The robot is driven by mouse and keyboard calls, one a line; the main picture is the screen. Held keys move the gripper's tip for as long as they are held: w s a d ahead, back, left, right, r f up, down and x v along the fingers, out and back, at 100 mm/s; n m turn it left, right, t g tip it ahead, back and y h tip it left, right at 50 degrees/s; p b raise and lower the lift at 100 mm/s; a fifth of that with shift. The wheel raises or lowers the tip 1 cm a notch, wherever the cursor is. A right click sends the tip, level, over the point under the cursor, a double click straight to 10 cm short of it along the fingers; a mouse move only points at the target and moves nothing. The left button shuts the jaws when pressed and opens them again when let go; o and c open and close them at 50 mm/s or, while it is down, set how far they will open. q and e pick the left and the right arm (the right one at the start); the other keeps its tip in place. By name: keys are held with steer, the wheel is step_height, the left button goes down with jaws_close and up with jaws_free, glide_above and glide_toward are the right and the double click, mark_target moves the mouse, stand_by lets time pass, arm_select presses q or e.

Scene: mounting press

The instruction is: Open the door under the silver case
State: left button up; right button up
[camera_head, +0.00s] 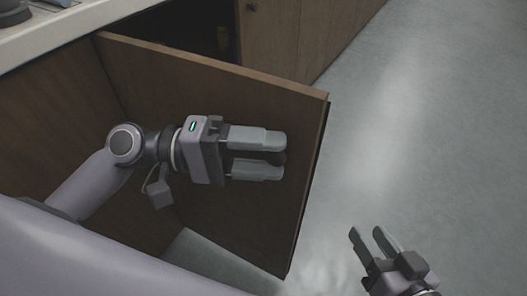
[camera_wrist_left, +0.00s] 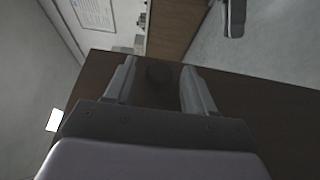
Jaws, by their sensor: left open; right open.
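The brown wooden cabinet door (camera_head: 215,85) is swung out from the cabinet under the counter, with a dark gap behind its top edge. It fills the lower part of the left wrist view (camera_wrist_left: 270,115). My left gripper (camera_head: 282,156) is open and empty in front of the door's face, fingers pointing toward its free edge. In the left wrist view, a dark round spot, perhaps a knob, shows between its fingertips (camera_wrist_left: 158,68). My right gripper (camera_head: 367,232) is open and empty over the floor, right of the door. I cannot make out the silver case.
The pale counter (camera_head: 60,32) runs along the upper left, with a dark object (camera_head: 14,12) on it. Another cabinet front (camera_head: 290,40) with a small knob (camera_head: 250,7) stands beyond the door. The grey floor (camera_head: 430,130) to the right is clear.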

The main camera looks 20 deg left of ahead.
arm_select(q)
steer(key=shift+a, duration=0.1)
steer(key=v, duration=0.7)
stand_by(0.4)
stand_by(0.4)
steer(key=shift+s, duration=0.1)
